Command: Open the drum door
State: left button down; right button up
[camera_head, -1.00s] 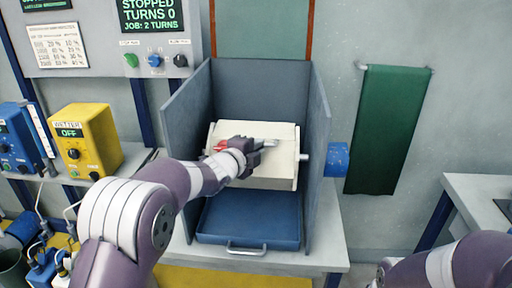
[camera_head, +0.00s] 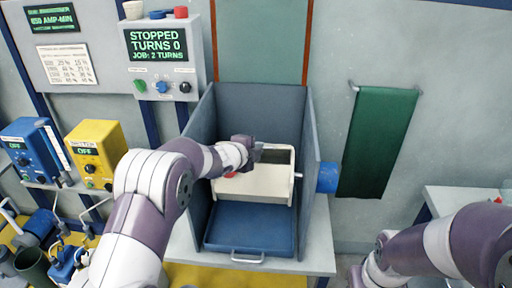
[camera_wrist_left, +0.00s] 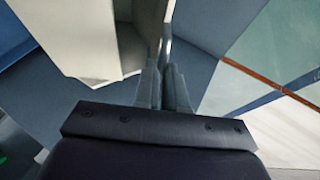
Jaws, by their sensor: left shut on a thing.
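The cream drum (camera_head: 252,188) sits inside an open-fronted blue-grey housing (camera_head: 312,170). A pale panel edge stands at its top, beside my gripper, and the drum looks partly open there; my arm hides part of it. A small red mark (camera_head: 230,174) shows on the drum's left part. My left gripper (camera_head: 258,152) is at the drum's upper edge. In the left wrist view its fingers (camera_wrist_left: 163,88) are shut on a thin upright edge or bar (camera_wrist_left: 166,35), next to a pale panel (camera_wrist_left: 75,40). My right gripper is out of view.
A blue tray (camera_head: 250,228) with a handle lies below the drum. A blue cylinder (camera_head: 328,178) sticks out on the housing's right. A control box (camera_head: 160,60) reads STOPPED, TURNS 0. A green cloth (camera_head: 378,140) hangs on the right wall.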

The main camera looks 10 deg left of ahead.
pick_arm(q)
jog(key=shift+w+r+p, duration=0.5)
jog(key=shift+r+p, duration=0.05)
jog(key=shift+r, duration=0.15)
jog(key=c, duration=1.2)
grip_release()
